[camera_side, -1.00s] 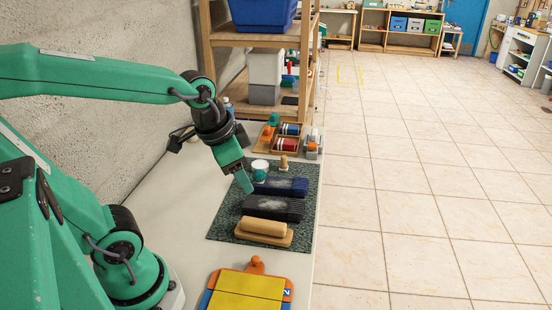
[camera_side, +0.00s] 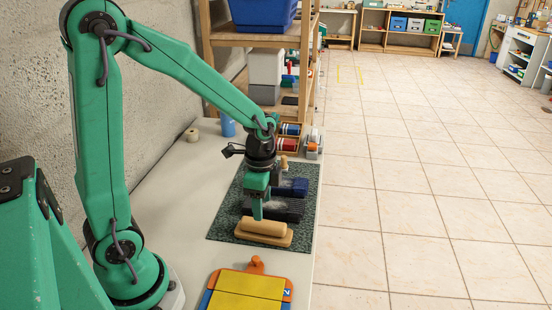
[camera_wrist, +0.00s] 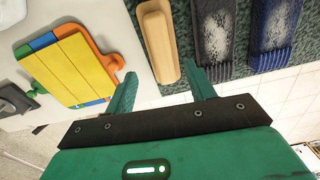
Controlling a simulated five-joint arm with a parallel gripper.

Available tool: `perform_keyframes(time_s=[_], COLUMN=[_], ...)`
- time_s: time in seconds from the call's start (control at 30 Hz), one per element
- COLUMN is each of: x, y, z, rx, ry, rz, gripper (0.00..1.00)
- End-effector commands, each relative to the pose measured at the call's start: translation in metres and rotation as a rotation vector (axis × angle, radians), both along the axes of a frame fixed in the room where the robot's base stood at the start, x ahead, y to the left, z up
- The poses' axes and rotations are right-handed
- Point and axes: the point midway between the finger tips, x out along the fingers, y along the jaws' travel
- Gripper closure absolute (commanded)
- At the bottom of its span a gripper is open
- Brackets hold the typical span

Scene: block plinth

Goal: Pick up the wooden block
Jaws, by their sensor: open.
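The tan wooden block (camera_side: 262,227) lies on its side on a thin wooden base (camera_side: 278,239), at the near end of a dark green mat. My gripper (camera_side: 261,214) points down just above and behind the block in the side view. In the wrist view, the wooden block (camera_wrist: 157,38) runs up the picture ahead of the gap between my fingers. My gripper (camera_wrist: 160,70) is open and empty there, with the fingers spread wider than the block.
A yellow board with orange and blue edges (camera_side: 245,287) lies in front. The table's right edge is close to the mat.

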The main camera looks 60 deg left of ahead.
Motion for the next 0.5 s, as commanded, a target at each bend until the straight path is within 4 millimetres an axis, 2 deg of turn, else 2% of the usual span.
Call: perform_keyframes(time_s=[0.2, 0.5], x=[0.000, 0.000], y=[0.000, 0.000], z=[-0.003, -0.024], rx=[0.000, -0.001], ry=[0.001, 0.002], rz=[-0.002, -0.001], gripper=[0.45, 0.45])
